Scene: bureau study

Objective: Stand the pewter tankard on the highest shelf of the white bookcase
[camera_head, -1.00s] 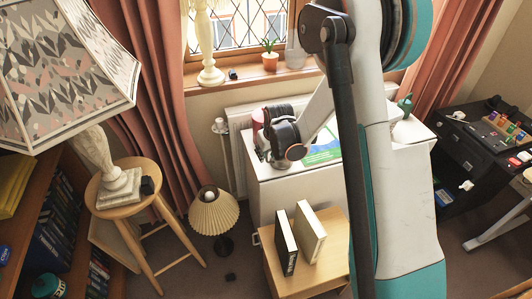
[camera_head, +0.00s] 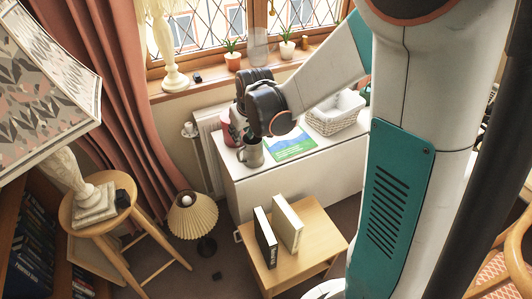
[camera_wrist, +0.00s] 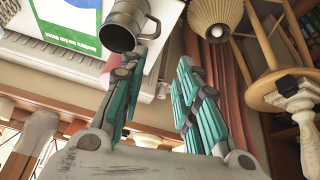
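The pewter tankard (camera_head: 250,153) stands on the white cabinet top, near its left end. In the wrist view the tankard (camera_wrist: 124,24) shows at the top, with its handle on the right and its round end facing me. My gripper (camera_head: 258,132) is just above and behind it in the head view, its fingers mostly hidden. In the wrist view my gripper (camera_wrist: 160,62) has its two teal fingers apart with nothing between them. The tankard lies just beyond the left fingertip; I cannot tell whether they touch. I cannot make out a white bookcase in these views.
The white cabinet (camera_head: 300,172) also holds a green-blue booklet (camera_head: 292,144), a red container (camera_head: 226,128) and a white basket (camera_head: 335,112). A small wooden table (camera_head: 318,232) with two upright books stands in front. A pleated lamp (camera_head: 193,215) and a stool (camera_head: 105,208) are left.

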